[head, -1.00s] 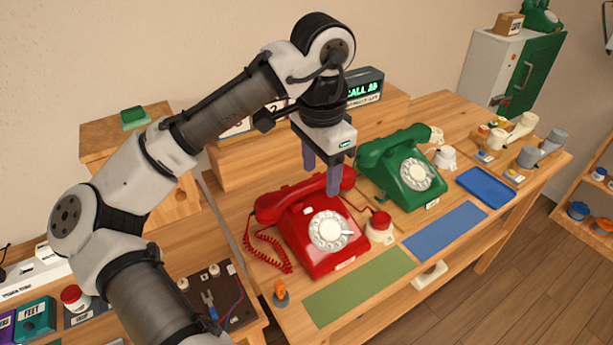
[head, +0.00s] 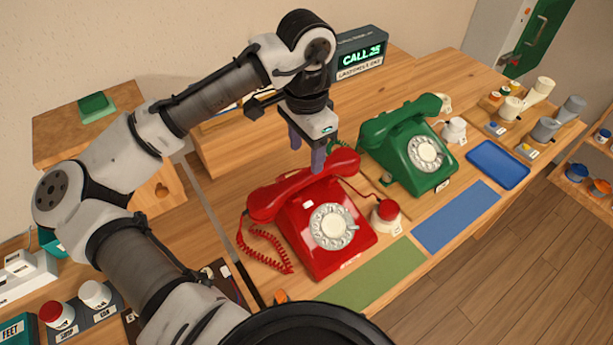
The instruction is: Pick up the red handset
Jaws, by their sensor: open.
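The red handset (head: 290,190) lies across the cradle at the top of the red dial phone (head: 312,257) on the wooden table, its coiled cord hanging at the left. My gripper (head: 306,158) is open and empty, fingers pointing down, at the back side of the handset near its middle and right part. The right fingertip meets the handset's upper edge in the picture. I cannot tell whether it touches or stands behind it. The handset still rests on the phone.
A green dial phone (head: 408,145) stands close at the right. A red-capped button (head: 386,216) sits between the phones. Green (head: 372,273) and blue (head: 455,216) mats lie in front. A lit call sign (head: 361,55) and wooden shelf stand behind.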

